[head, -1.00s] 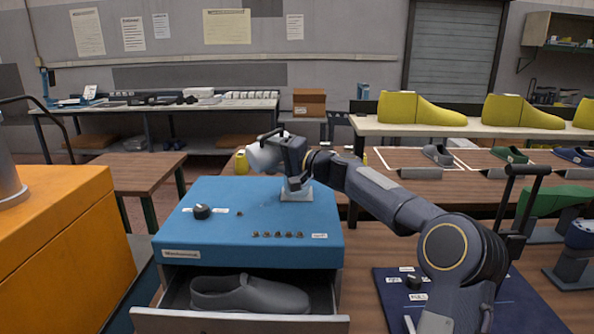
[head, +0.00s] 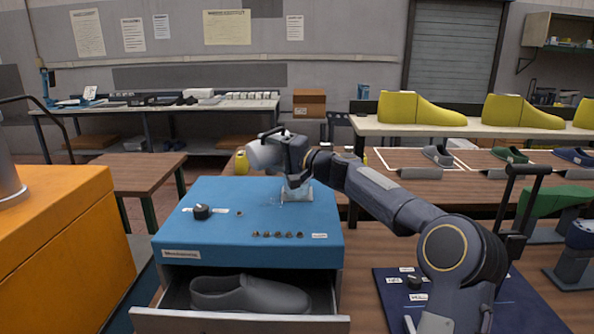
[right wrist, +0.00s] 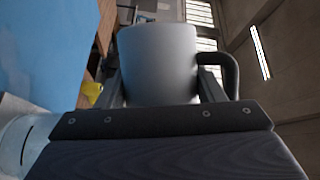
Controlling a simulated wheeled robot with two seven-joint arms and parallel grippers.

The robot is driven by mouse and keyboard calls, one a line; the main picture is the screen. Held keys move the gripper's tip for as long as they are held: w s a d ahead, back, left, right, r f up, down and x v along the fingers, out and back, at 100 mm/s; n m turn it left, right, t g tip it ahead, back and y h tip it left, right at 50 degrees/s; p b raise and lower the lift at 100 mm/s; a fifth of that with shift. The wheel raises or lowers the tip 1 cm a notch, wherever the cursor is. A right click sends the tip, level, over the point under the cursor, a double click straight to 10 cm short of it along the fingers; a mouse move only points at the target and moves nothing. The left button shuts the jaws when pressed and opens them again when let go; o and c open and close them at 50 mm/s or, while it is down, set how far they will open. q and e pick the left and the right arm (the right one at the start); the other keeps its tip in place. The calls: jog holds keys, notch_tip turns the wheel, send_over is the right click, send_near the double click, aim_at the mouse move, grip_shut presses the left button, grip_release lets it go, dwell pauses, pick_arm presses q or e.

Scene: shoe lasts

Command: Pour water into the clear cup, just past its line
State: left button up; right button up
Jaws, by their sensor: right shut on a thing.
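My right gripper (head: 292,158) is shut on a pale grey jug (head: 262,157) with a dark handle, held tilted over the far part of the blue cabinet top (head: 255,215). The jug fills the middle of the right wrist view (right wrist: 160,65), between the fingers. A pale, see-through shape, seemingly the clear cup (head: 297,194), stands on the blue top below the gripper; its outline is faint. In the right wrist view a pale rounded body with a dark line (right wrist: 27,145) shows at the lower left, cut off. I cannot make out the water level or a stream. My left gripper is out of view.
A knob (head: 202,211) and a row of small studs (head: 277,235) are on the blue top. Its open drawer holds a grey clog (head: 248,295). An orange cabinet (head: 60,240) stands at left. Yellow lasts (head: 420,108) stand on a shelf behind right.

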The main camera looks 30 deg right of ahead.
aim_at(271, 164)
jog(key=shift+r+m, duration=0.15)
jog(key=shift+m, duration=0.15)
dwell(0.4)
jog(key=shift+a, duration=0.2)
jog(key=f+n, duration=0.1)
jog(key=a+f+n, duration=0.1)
jog(key=shift+n+g+b, duration=0.3)
jog(key=shift+n+g, duration=0.1)
jog(key=shift+f+n+h, duration=0.3)
jog(key=shift+f+n, duration=0.05)
jog(key=shift+n, duration=0.25)
jog(key=shift+g, duration=0.3)
jog(key=shift+d+f+n+h+b, duration=0.15)
jog(key=shift+f+n+h+b, duration=0.15)
jog(key=shift+n+b, duration=0.1)
jog(key=shift+d+r+n+p, duration=0.1)
jog(key=shift+r+n+p, duration=0.2)
jog(key=shift+r, duration=0.05)
